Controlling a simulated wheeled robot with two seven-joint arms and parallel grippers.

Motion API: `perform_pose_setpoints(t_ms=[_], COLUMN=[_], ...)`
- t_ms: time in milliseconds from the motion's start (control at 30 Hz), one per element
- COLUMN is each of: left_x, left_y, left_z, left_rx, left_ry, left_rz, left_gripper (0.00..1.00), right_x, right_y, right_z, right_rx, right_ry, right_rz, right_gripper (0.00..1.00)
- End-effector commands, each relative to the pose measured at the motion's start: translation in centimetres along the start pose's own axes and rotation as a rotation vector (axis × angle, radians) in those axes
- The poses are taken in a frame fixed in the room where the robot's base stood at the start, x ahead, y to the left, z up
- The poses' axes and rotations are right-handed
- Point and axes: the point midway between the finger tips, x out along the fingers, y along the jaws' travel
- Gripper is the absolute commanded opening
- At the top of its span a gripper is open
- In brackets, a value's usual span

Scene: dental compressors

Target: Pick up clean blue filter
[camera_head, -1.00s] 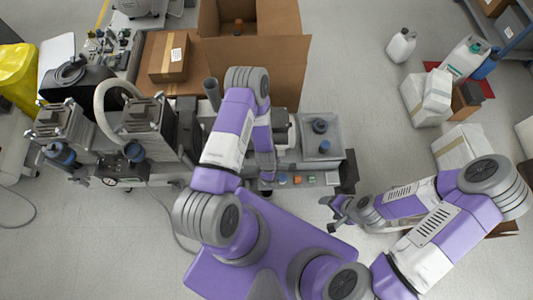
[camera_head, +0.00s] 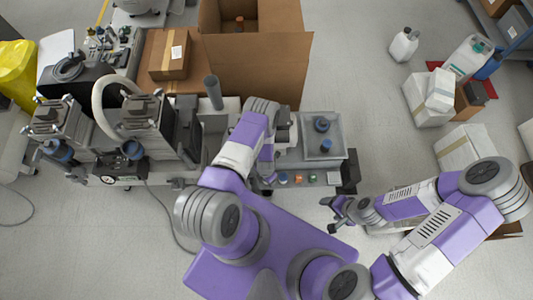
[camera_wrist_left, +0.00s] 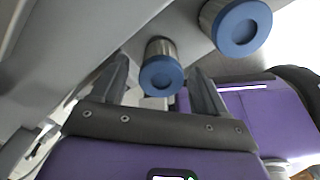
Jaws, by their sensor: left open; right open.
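Two blue-capped filters, a far one (camera_head: 322,124) and a near one (camera_head: 325,145), stand in a grey tray (camera_head: 341,128) on the right of the bench in the head view. The left wrist view shows two filters with blue ends and metallic bodies. One filter (camera_wrist_left: 161,75) lies in view between the open fingers of my left gripper (camera_wrist_left: 160,88), with gaps on both sides. The other filter (camera_wrist_left: 241,27) is to the right, beyond the fingers. In the head view my left gripper is hidden by its arm. My right gripper (camera_head: 328,214) is open and empty over the floor.
Compressor units (camera_head: 147,118) with blue parts stand on the left of the bench. An open cardboard box (camera_head: 257,65) is behind the bench. White containers and boxes (camera_head: 430,98) stand on the floor at right. Clear floor lies between them and the tray.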

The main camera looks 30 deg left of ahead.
Motion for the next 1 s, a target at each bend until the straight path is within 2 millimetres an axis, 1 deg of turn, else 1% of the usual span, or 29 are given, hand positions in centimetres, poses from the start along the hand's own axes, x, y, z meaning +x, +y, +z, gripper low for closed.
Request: perform_pose_setpoints(t_ms=[33,133,233,400,433,700,800,1000], left_x=[1.1,2.1,2.4,2.3,2.3,2.3,2.3,2.3], left_y=[0.0,-0.1,0.0,0.0,0.0,0.0,0.0,0.0], left_z=[-0.1,0.0,0.0,0.0,0.0,0.0,0.0,0.0], left_rx=[0.000,0.001,0.000,0.001,0.001,0.001,0.001,0.001], left_ry=[0.001,0.001,0.000,0.000,0.000,0.000,0.000,0.000], left_rz=[0.000,-0.001,-0.001,-0.001,-0.001,-0.001,-0.001,-0.001], left_gripper=[0.74,0.74,0.74,0.74,0.72,0.31,0.19,0.18], right_x=[0.6,0.9,1.0,0.9,0.9,0.9,0.9,0.9], right_y=[0.2,0.3,0.4,0.3,0.3,0.3,0.3,0.3], right_z=[0.0,0.0,0.0,0.0,0.0,0.0,0.0,0.0], right_rx=[0.000,0.000,0.000,0.000,0.000,0.000,0.000,0.000], right_ry=[0.000,0.000,0.000,0.000,0.000,0.000,0.000,0.000], right_rz=[0.000,0.000,0.000,0.000,0.000,0.000,0.000,0.000], right_gripper=[0.72,0.72,0.72,0.72,0.72,0.72,0.72,0.72])
